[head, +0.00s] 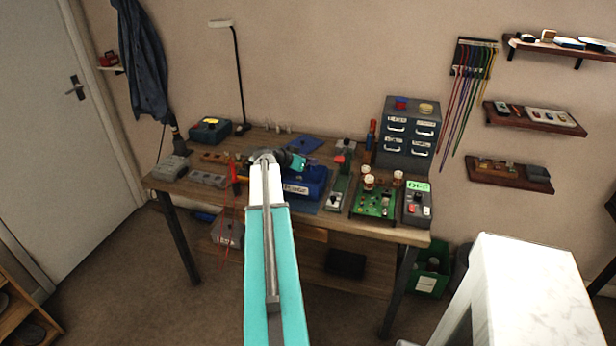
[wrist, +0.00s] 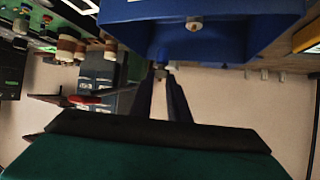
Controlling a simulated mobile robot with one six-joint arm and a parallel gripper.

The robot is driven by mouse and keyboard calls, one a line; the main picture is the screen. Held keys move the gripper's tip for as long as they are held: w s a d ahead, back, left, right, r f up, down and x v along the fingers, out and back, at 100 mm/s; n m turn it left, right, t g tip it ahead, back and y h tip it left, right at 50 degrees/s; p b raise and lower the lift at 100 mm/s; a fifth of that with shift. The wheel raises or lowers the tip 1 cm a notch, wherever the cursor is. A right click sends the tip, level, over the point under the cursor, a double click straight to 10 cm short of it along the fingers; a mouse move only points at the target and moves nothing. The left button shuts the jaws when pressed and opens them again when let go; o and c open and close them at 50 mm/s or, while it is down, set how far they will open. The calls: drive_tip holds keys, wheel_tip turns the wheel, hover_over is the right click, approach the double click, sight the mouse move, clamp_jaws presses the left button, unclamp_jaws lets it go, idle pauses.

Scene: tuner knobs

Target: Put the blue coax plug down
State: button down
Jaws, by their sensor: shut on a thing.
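My gripper (wrist: 163,72) is shut, with its two dark fingers closing on a small piece at their tips. In the head view the blue box (head: 312,184) stands mid-bench with a white label. There my arm reaches over the bench and the plug cannot be made out. I cannot tell whether the plug touches anything.
The wooden bench (head: 170,186) is crowded. A grey drawer cabinet (head: 410,135) stands at the back right. Grey boxes (head: 207,178) and a teal case (head: 210,131) are at left.

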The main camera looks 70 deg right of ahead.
drive_tip(key=shift+f, duration=1.4)
drive_tip(key=shift+f+p, duration=0.8)
drive_tip(key=shift+f, duration=1.1)
drive_tip(key=shift+f, duration=0.1)
drive_tip(key=c, duration=1.7)
unclamp_jaws()
drive_tip(key=shift+r, duration=0.2)
drive_tip(key=shift+w+a, duration=0.1)
drive_tip(key=shift+a, duration=0.15)
drive_tip(key=b+v, duration=0.3)
drive_tip(key=v, duration=0.8)
drive_tip(key=shift+w+a+r, duration=0.1)
drive_tip(key=shift+a+r, duration=0.05)
drive_tip(key=shift+r, duration=0.05)
